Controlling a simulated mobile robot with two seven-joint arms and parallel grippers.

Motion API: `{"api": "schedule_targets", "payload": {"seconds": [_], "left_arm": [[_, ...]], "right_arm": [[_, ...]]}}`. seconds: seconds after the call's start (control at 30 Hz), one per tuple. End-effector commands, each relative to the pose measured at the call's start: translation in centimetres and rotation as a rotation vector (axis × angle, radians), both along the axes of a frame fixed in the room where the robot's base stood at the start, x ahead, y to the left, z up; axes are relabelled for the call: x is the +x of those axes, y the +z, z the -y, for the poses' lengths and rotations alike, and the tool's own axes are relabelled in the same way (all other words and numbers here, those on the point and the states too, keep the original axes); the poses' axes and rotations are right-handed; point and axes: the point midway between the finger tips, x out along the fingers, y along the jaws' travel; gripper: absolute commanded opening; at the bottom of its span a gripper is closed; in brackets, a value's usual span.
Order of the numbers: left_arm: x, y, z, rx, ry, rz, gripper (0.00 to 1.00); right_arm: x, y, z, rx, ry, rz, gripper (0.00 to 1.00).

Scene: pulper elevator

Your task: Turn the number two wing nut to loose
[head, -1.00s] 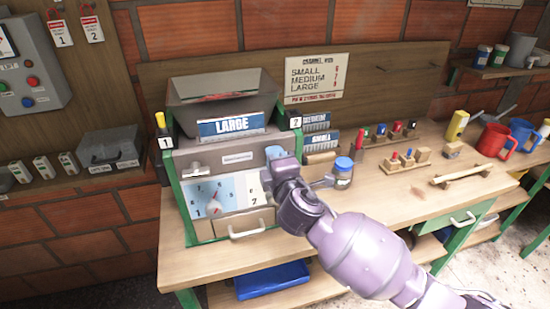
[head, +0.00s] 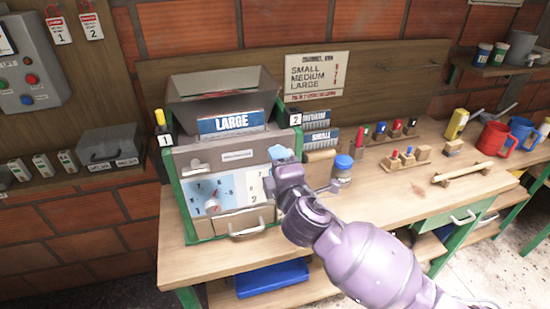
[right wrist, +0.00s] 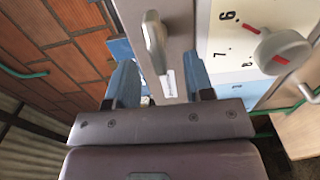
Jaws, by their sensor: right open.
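The grey machine (head: 185,155) stands on the bench. A wing nut (head: 194,168) shows at the upper left of its front, by the "1" tag (head: 165,141). The "2" tag (head: 296,119) is at its upper right; the nut on that side is hidden behind my right gripper (head: 279,155) in the head view. In the right wrist view my right gripper (right wrist: 160,80) is open, its blue fingers apart. A grey wing nut (right wrist: 155,42) lies ahead, between the finger lines; I cannot tell which nut it is or whether they touch. My left gripper is not in view.
The dial (head: 212,205) with a red mark is on the machine's lower front, above a drawer handle (head: 246,228). A blue-lidded jar (head: 342,170) stands right of my gripper. Cups and small wooden racks occupy the right of the bench (head: 400,200).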

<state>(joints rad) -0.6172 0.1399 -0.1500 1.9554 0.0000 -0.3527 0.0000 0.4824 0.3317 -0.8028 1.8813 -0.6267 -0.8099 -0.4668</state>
Motion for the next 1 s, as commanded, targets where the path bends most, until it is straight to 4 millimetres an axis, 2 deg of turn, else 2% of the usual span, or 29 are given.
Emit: {"api": "schedule_targets", "payload": {"seconds": [0.2,0.43,0.6,1.0], "left_arm": [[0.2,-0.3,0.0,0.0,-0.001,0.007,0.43],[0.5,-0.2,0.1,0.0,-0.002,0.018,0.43],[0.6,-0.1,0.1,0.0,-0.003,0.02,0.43],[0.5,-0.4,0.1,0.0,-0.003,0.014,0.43]], "right_arm": [[-3.9,-0.2,1.3,0.0,0.0,0.0,0.48],[-6.7,-0.1,2.2,0.0,0.0,0.0,0.48],[-7.5,0.0,2.5,0.0,0.0,0.0,0.48],[-7.6,0.0,2.5,-0.001,0.0,0.0,0.48]]}}
